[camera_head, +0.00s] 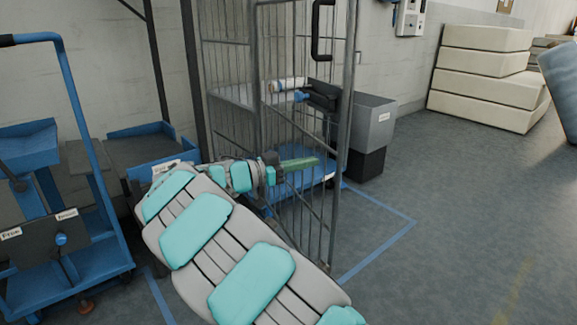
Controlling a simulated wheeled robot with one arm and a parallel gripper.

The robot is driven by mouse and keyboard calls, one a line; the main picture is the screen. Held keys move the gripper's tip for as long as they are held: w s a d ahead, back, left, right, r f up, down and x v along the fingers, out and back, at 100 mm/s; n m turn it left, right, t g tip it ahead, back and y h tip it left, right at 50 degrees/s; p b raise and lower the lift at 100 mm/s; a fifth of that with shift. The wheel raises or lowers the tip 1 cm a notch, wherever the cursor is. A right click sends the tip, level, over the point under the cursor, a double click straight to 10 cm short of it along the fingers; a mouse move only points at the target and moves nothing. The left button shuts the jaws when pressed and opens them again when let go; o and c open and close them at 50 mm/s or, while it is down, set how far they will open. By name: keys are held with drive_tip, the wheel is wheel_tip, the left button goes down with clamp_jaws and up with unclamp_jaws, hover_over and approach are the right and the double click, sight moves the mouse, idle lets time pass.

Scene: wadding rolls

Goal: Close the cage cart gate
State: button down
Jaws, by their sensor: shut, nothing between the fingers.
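The cage cart is a grey wire cage on a blue base (309,182), standing by the wall left of centre. Its barred gate (313,222) has a tall grey frame and a black handle (322,30) near the top right. The gate seems to stand out at an angle from the cage, partly open. My arm reaches up from the bottom, and my gripper (312,162) lies level in front of the gate's lower half, pointing right. Its greenish fingers are shut and empty. I cannot tell whether they touch the bars. My arm hides part of the gate's lower left.
Blue trolleys (85,150) stand on the left. A grey bin (371,123) is right of the cart. Cream slabs (487,75) are stacked at the back right. Blue floor tape (385,246) runs right of the gate; the floor there is clear.

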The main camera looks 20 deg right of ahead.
sight(330, 157)
drive_tip(key=shift+w+d, duration=0.15)
drive_tip(key=shift+d, duration=1.6)
